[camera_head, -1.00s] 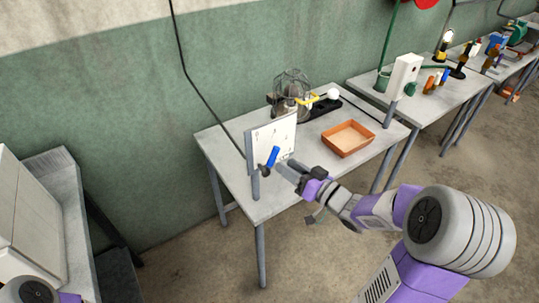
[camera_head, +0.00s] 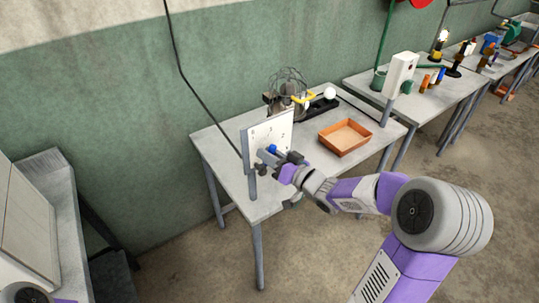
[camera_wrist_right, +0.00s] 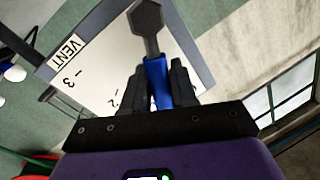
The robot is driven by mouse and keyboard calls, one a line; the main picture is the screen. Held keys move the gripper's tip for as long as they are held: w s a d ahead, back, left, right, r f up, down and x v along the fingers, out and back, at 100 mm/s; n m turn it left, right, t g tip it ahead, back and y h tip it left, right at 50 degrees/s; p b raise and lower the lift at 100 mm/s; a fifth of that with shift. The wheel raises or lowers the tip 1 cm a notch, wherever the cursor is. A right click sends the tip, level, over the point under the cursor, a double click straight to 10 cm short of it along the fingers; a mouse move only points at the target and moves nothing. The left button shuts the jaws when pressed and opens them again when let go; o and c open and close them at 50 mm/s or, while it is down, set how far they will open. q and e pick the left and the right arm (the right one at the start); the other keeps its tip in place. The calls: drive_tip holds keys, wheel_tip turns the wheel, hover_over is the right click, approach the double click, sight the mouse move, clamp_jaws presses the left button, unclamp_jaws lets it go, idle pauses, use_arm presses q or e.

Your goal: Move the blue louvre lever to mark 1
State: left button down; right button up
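The blue louvre lever (camera_head: 273,148) is on a white upright panel (camera_head: 270,130) at the table's left front corner. In the right wrist view its blue handle (camera_wrist_right: 157,82) runs from a grey hexagonal pivot (camera_wrist_right: 147,18) down between my fingers. My right gripper (camera_head: 266,156) has one dark finger on each side of the handle and looks shut on it; it also shows in the right wrist view (camera_wrist_right: 160,80). The panel reads VENT, with marks 3 and 2 to the left of the handle there. The gripper partly hides the panel. My left gripper is out of view.
An orange tray (camera_head: 345,150) stands right of the panel on the table (camera_head: 230,170). A wire cage (camera_head: 288,90) with yellow parts and a white ball (camera_head: 330,93) stand behind. A white box on a post (camera_head: 400,75) is at right.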

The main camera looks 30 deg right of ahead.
clamp_jaws()
drive_tip(key=shift+d+p, duration=0.1)
drive_tip(key=shift+p, duration=0.45)
drive_tip(key=shift+d+f+m, duration=0.1)
drive_tip(key=shift+d+m, duration=0.05)
drive_tip(key=shift+m, duration=0.35)
drive_tip(key=o, duration=0.6)
unclamp_jaws()
drive_tip(key=shift+o, duration=0.2)
